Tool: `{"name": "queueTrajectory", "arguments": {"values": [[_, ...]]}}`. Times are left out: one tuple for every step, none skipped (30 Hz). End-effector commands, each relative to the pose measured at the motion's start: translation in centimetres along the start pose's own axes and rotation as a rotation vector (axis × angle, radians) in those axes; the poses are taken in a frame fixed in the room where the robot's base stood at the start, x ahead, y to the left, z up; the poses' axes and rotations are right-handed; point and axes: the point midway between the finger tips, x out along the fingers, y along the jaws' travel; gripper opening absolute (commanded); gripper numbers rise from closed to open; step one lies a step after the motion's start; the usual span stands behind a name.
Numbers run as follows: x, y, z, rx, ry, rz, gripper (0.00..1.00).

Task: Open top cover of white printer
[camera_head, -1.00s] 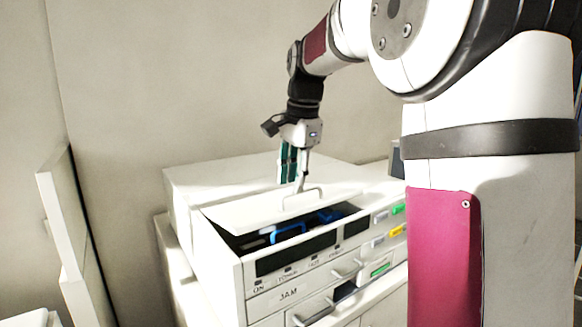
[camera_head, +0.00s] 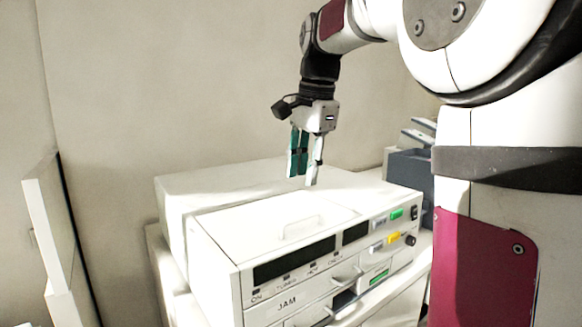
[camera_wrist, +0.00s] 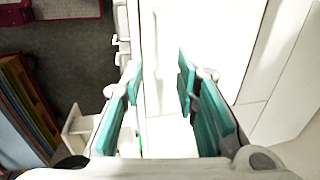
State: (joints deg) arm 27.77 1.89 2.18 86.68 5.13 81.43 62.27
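The white printer (camera_head: 213,268) stands on a white cabinet, its front panel facing right and toward the camera. Its flat top cover (camera_head: 245,222) lies down flush with the body, with no gap visible. A small white arched handle (camera_head: 302,222) stands on the cover near the front.
A raised white block (camera_head: 180,205) sits behind the cover. Coloured buttons (camera_head: 395,226) and slots line the printer's front. A dark grey device (camera_head: 410,168) stands to the right. A white panel (camera_head: 55,230) rises at the left.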

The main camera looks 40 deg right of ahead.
Motion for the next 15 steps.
{"name": "queueTrajectory", "arguments": {"values": [[-0.8,-0.1,0.0,0.000,0.001,-0.003,0.28],[-1.2,-0.1,0.0,-0.001,0.001,-0.003,0.28],[-1.7,-0.1,0.0,-0.001,0.001,-0.002,0.28],[-2.0,-0.1,0.0,-0.001,0.001,-0.002,0.28],[-2.5,-0.1,0.0,-0.001,0.001,-0.002,0.28],[-2.9,-0.1,0.0,0.000,0.001,-0.002,0.28],[-3.3,-0.1,0.0,0.000,0.001,-0.002,0.28],[-3.6,-0.1,0.0,0.000,0.001,-0.002,0.28],[-4.1,0.0,0.0,0.000,0.001,-0.002,0.28],[-4.0,0.2,0.5,-0.022,0.002,-0.004,0.28],[-4.0,0.5,0.9,-0.043,0.004,-0.007,0.28],[-3.9,0.7,1.3,-0.068,0.005,-0.010,0.28],[-3.9,0.9,1.6,-0.087,0.008,-0.014,0.28],[-3.9,1.1,2.0,-0.107,0.010,-0.017,0.28],[-3.8,1.3,2.4,-0.135,0.013,-0.020,0.28]]}}
